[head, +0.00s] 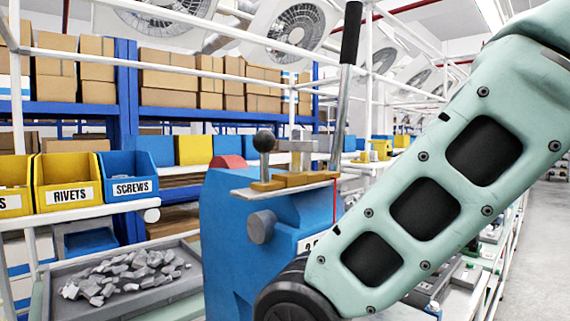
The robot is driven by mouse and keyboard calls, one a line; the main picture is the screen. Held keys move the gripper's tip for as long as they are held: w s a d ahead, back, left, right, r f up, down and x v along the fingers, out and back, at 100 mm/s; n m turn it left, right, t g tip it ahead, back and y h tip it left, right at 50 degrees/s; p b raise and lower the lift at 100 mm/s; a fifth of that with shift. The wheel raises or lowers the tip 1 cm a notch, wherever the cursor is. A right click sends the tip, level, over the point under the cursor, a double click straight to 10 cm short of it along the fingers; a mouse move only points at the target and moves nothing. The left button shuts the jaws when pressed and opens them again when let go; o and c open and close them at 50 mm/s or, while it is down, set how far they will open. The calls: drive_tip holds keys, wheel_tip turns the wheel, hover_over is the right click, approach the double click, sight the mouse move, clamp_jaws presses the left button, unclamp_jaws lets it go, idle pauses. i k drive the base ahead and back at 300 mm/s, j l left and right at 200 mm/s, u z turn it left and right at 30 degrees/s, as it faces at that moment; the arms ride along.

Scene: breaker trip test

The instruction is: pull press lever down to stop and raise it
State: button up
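The press lever (343,100) stands nearly upright, tilted slightly, with a black grip at its top and a bare metal rod below. Its lower end reaches the right side of the blue press (228,230). A plate on top of the press carries brass-coloured blocks, a grey block and a dark ball knob (264,141). A green link of my arm crosses the right side of the head view in front of the press's lower right. My gripper is out of view, so its place relative to the lever cannot be seen.
A tray of grey metal pieces (128,275) lies left of the press. Yellow rivets bins (68,183) and a blue screws bin (130,175) stand on a rack above it. Shelves of cardboard boxes (167,80) are behind. An open floor aisle (540,240) runs at far right.

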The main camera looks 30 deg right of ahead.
sight(352, 23)
drive_tip(key=k+l+z, duration=0.1)
drive_tip(key=z, duration=0.3)
drive_tip(key=k+l+z, duration=0.1)
drive_tip(key=l+z, duration=0.35)
drive_tip(key=z, duration=0.3)
